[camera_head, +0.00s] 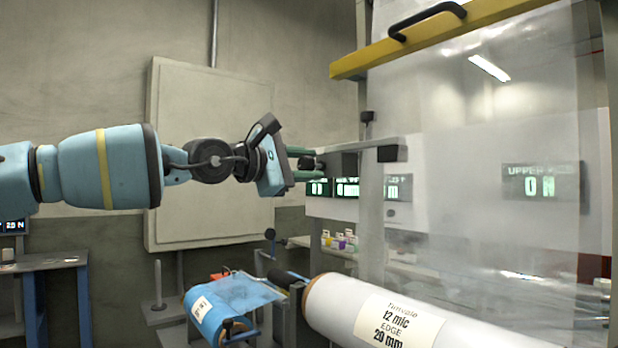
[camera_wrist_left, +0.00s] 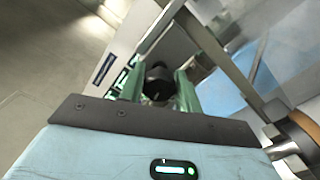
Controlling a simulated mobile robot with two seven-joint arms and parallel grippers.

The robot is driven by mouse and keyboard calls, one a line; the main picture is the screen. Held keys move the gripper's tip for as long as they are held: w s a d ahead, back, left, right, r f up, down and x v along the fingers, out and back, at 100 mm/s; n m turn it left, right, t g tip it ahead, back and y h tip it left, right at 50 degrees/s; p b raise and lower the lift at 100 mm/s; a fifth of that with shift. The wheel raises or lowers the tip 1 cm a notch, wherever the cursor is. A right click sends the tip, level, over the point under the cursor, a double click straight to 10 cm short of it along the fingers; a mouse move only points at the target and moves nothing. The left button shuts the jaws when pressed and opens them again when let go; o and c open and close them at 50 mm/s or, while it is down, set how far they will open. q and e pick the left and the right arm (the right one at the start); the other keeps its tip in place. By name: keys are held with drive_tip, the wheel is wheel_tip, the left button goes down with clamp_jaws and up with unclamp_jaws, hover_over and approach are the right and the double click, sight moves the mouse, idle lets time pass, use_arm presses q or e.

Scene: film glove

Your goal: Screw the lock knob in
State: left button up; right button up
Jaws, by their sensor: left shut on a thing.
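My left gripper (camera_head: 303,164) reaches in from the left in the head view, level with a grey horizontal bracket on an upright post. Its green fingers are shut on a small black knob (camera_head: 308,163) at the bracket's left end. In the left wrist view the dark round lock knob (camera_wrist_left: 158,84) sits between the two green fingers of the left gripper (camera_wrist_left: 160,90). The knob's threaded part and how deep it sits are hidden. My right gripper is in neither view.
A grey post (camera_head: 372,215) stands right of the gripper, with a clear film sheet (camera_head: 480,130) beyond it. A yellow bar (camera_head: 430,38) with a black handle crosses above. A large white labelled roll (camera_head: 480,328) and a blue roll (camera_head: 232,297) lie below.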

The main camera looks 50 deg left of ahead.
use_arm(q)
drive_tip(key=m, duration=0.5)
drive_tip(key=shift+f+b, duration=0.1)
drive_tip(key=shift+b, duration=0.2)
drive_tip(key=shift+f+m+p, duration=0.1)
drive_tip(key=shift+m+p, duration=0.2)
drive_tip(key=shift+m, duration=1.4)
drive_tip(key=shift+f, duration=0.1)
drive_tip(key=o, duration=1)
drive_tip(key=shift+c, duration=0.2)
drive_tip(key=shift+s, duration=0.1)
drive_tip(key=s+b, duration=0.1)
drive_tip(key=s, duration=0.6)
drive_tip(key=shift+s+a, duration=0.3)
drive_tip(key=shift+s, duration=0.05)
